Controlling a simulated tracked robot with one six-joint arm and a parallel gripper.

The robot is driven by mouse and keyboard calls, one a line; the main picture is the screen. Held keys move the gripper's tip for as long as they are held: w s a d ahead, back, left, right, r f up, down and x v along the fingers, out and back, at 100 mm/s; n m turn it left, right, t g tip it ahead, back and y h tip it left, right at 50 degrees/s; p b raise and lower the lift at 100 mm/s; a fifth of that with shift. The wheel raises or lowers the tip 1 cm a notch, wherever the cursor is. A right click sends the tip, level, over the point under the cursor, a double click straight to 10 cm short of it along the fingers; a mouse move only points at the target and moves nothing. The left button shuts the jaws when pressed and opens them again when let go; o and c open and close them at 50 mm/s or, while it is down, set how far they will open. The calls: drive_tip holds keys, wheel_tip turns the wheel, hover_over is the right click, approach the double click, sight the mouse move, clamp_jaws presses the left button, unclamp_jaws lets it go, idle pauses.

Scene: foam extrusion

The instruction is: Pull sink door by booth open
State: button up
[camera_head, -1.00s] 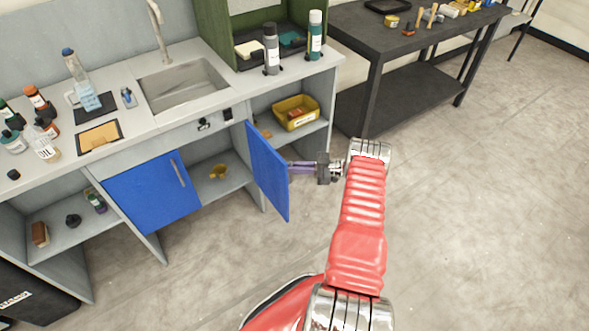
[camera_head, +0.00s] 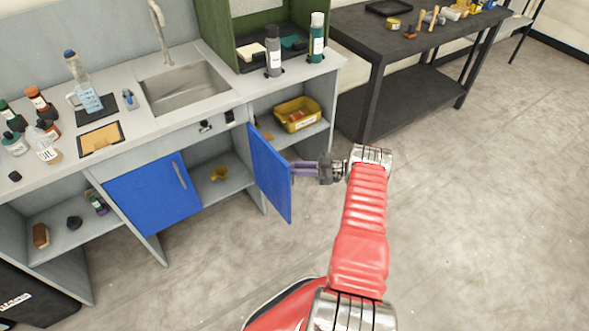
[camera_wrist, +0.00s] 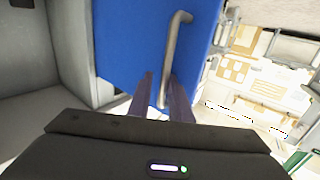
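The blue sink door by the booth (camera_head: 270,172) stands swung out from the counter front, with the cabinet space behind it exposed. My gripper (camera_head: 296,169) is at the outer face of this door, on its right side. In the wrist view, the door (camera_wrist: 130,40) fills the upper middle, with its metal bar handle (camera_wrist: 172,50) running down it. The two purple fingers of my gripper (camera_wrist: 161,92) stand on either side of the handle's lower part. A gap shows between the left finger and the bar, so they look open around it.
The sink (camera_head: 185,88) is set in the grey counter. A second blue door (camera_head: 153,195) to the left is closed. The green booth (camera_head: 218,30) stands on the counter. A yellow bin (camera_head: 298,115) sits on the shelf. A dark table (camera_head: 400,45) stands behind; floor to the right is clear.

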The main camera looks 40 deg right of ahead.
drive_tip(key=shift+d+r, duration=0.15)
drive_tip(key=shift+r, duration=0.2)
drive_tip(key=v, duration=1.3)
drive_tip(key=shift+s+d+f, duration=0.15)
drive_tip(key=shift+s+f, duration=0.15)
drive_tip(key=shift+f, duration=0.1)
